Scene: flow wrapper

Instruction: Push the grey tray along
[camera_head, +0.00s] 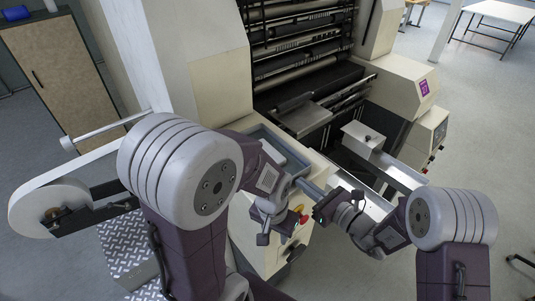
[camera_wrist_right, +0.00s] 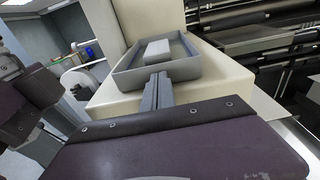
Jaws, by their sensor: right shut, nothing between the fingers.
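The grey tray (camera_wrist_right: 186,69) is a shallow open box on a cream machine ledge, with a pale block (camera_wrist_right: 157,50) inside it. In the head view the tray (camera_head: 291,150) is partly hidden by my left arm. My right gripper (camera_wrist_right: 158,80) is shut and empty; its fingertips are at the tray's near wall, and I cannot tell for sure whether they touch. In the head view the right gripper (camera_head: 302,185) points left toward the tray. My left gripper (camera_head: 263,238) hangs lower, in front of the cream cabinet, away from the tray; its jaws are unclear.
The cream ledge (camera_wrist_right: 222,90) continues around the tray. Dark rollers (camera_head: 305,60) of the machine stand behind. A red stop button (camera_head: 303,219) sits on the cabinet's front near my left gripper. A metal box (camera_head: 362,139) stands over the channel on the right. A film roll (camera_head: 50,208) is at left.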

